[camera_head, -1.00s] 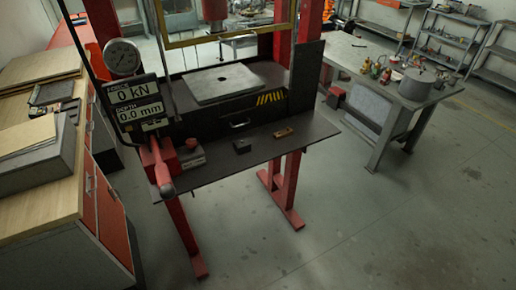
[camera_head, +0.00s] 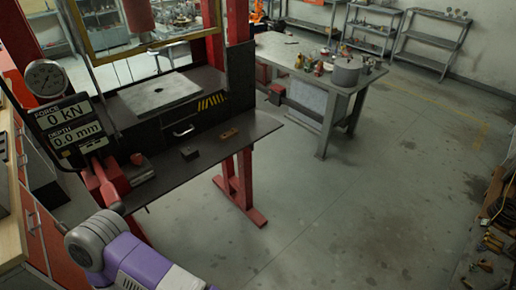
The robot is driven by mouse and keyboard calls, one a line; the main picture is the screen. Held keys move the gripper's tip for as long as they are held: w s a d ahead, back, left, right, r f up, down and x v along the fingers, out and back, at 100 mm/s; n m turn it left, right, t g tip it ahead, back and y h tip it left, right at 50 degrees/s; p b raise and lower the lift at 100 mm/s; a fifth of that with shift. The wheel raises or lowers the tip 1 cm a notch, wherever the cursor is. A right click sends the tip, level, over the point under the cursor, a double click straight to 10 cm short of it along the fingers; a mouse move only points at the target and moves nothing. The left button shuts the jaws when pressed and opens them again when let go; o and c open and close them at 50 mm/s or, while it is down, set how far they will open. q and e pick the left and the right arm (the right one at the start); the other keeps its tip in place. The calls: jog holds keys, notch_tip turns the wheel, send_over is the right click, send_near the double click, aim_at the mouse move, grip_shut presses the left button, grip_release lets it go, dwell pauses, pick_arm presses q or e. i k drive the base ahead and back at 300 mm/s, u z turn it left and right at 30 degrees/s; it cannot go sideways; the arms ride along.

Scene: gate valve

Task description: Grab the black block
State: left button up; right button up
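A small black block (camera_head: 189,153) sits on the dark front shelf (camera_head: 213,149) of the red press in the camera_head view. A brown block (camera_head: 229,134) lies to its right on the same shelf, apart from it. A purple and grey link of one of my arms shows at the lower left, in front of the press and well short of the black block. Neither of my grippers is in view.
A display (camera_head: 74,128), a gauge (camera_head: 46,78) and a red lever (camera_head: 106,184) stand at the press's left. A workbench (camera_head: 272,45) with a grey pot (camera_head: 346,72) stands behind. Bare floor (camera_head: 340,210) lies to the right. Cluttered shelving (camera_head: 495,225) stands at the right edge.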

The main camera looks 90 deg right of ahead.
aim_at(189, 156)
jog(key=z, duration=1.65)
jog(key=i, duration=0.05)
